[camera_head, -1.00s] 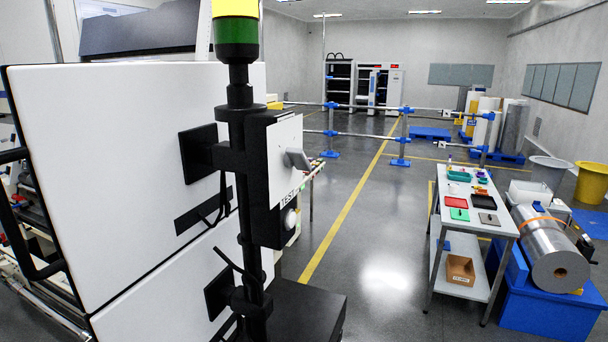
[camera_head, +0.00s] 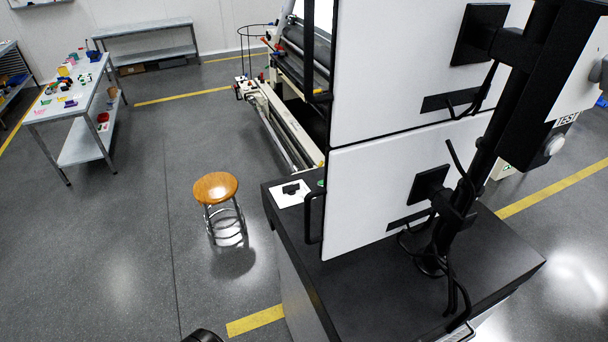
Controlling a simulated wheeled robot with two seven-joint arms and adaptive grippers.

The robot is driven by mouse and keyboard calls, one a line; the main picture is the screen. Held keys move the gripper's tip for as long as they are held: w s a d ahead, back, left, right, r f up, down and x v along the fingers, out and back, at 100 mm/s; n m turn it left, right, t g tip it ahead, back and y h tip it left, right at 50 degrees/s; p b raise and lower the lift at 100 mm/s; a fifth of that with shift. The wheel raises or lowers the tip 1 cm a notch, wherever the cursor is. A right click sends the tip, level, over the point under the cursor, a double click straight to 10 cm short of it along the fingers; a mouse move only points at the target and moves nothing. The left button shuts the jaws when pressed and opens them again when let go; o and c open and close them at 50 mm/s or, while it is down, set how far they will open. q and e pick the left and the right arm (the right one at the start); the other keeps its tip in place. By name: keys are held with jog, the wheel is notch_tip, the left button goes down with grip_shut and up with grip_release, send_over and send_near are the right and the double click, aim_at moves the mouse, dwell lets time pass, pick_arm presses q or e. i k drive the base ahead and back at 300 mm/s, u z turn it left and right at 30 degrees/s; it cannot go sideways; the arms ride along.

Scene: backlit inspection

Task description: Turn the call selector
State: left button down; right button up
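A dark control box (camera_head: 540,110) is mounted on a black pole at the right of the head view. Its pale front plate (camera_head: 585,75) is seen at a steep angle and cut by the right edge. A grey lever-like piece (camera_head: 599,72) shows on the plate at that edge; it may be the call selector, but its setting cannot be read. Neither of my grippers can be made out, and nothing is seen touching the box.
White panels (camera_head: 390,190) and a dark-topped cabinet (camera_head: 490,250) stand by the pole, with loose black cables. A wooden-seated stool (camera_head: 216,187) stands on open floor to the left. A table with small items (camera_head: 75,95) and a grey bench (camera_head: 150,45) are farther back.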

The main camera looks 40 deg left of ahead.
aim_at(291, 189)
jog(key=u, duration=1.6)
